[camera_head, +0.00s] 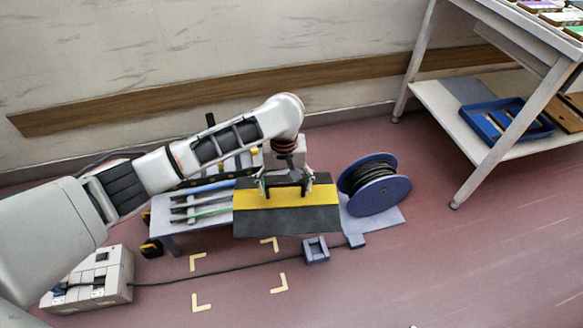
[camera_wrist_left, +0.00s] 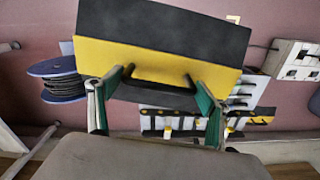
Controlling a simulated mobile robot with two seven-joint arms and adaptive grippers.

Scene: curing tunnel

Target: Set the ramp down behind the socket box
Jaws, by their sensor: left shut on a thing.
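The ramp (camera_head: 286,217), a wedge with a yellow band and a dark grey slope, hangs from my left gripper (camera_head: 287,187) at its black handle. In the head view it overlaps the right part of a low grey stand; whether it touches it I cannot tell. The left wrist view shows the ramp (camera_wrist_left: 165,30) close up, its handle between the green-edged fingers (camera_wrist_left: 150,82). The socket box (camera_head: 98,280), pale grey with sockets on top, sits on the floor at lower left, partly behind my arm; it also shows in the wrist view (camera_wrist_left: 290,60). My right gripper is out of view.
A cable (camera_head: 215,276) runs from the socket box past yellow corner marks (camera_head: 203,302) to a small grey block (camera_head: 316,250). The low stand (camera_head: 185,232) holds several rods. A blue cable reel (camera_head: 378,190) stands right. A shelf table (camera_head: 480,110) is at upper right. The front floor is clear.

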